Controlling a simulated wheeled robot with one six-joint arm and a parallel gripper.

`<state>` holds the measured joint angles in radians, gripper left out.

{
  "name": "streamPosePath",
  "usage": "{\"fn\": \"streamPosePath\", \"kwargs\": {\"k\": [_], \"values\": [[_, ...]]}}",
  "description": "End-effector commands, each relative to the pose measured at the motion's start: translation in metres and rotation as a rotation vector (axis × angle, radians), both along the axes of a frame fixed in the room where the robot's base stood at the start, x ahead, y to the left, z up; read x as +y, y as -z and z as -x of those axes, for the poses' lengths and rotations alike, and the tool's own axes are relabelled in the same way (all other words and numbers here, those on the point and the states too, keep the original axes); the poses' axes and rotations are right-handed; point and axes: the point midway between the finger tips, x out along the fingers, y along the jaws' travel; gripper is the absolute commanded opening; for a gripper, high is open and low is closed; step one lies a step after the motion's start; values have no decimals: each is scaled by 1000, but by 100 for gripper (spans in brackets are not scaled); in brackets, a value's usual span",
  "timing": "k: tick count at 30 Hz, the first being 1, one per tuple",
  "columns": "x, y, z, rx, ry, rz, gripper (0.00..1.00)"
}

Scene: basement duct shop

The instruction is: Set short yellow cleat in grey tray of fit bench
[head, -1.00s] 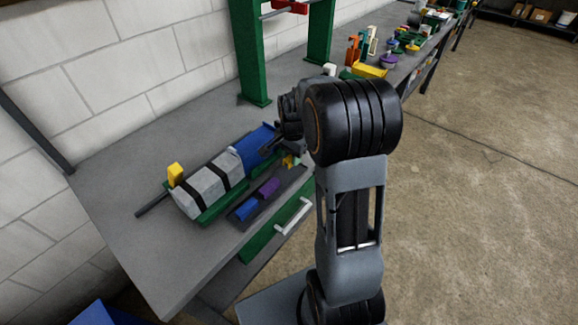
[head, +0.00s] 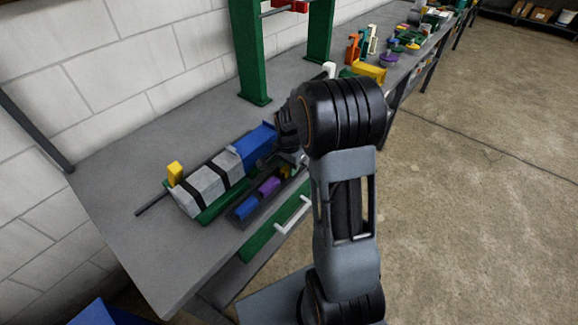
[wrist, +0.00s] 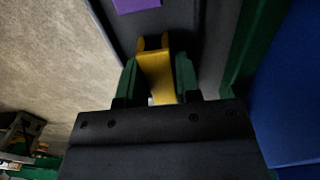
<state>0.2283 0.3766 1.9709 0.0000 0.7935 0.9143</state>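The short yellow cleat (head: 284,172) is at the right end of the dark grey tray (head: 246,221) on the bench front. In the wrist view the yellow cleat (wrist: 157,76) lies between the two green fingertips of my gripper (wrist: 157,80), which appear to touch both its sides. In the head view my gripper is mostly hidden behind my arm. The tray also holds a blue piece (head: 246,208) and a purple piece (head: 269,187). I cannot tell if the cleat rests on the tray floor.
A grey duct with black bands (head: 205,188) and a blue section (head: 256,146) lie behind the tray. A yellow block (head: 175,173) stands at the duct's left end. A green press frame (head: 248,60) rises behind. The bench's front left (head: 150,255) is clear.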

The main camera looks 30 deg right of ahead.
Motion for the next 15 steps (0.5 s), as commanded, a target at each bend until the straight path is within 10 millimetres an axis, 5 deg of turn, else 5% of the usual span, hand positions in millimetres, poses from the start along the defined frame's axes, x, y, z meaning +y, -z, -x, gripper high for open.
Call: {"fn": "streamPosePath", "kwargs": {"k": [9, 15], "values": [[0, -2, 0, 0, 0, 0, 37], [0, -24, -1, -6, 0, 1, 37]]}}
